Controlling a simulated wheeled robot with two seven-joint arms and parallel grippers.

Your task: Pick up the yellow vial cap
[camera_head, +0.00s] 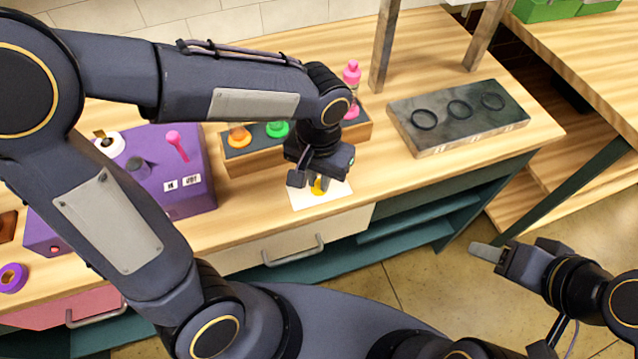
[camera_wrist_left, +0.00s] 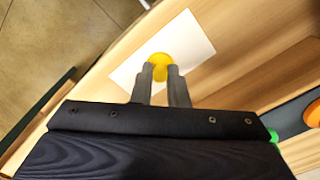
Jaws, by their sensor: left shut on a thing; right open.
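The yellow vial cap (camera_head: 318,186) is over a white card on the wooden counter, partly hidden by my gripper in the head view. My left gripper (camera_head: 313,184) points down at it and is shut on it. In the left wrist view the yellow cap (camera_wrist_left: 161,62) shows between and just beyond the fingertips of my left gripper (camera_wrist_left: 160,75). I cannot tell whether the cap touches the card. My right gripper (camera_head: 488,253) is open and empty, out over the floor to the right of the counter.
The white card (camera_head: 303,197) lies near the counter's front edge. Behind it, a wooden rack (camera_head: 237,165) holds orange and green caps and a pink-capped vial (camera_head: 351,78). A grey block with three dark rings (camera_head: 440,141) stands right. A purple machine (camera_head: 190,203) stands left.

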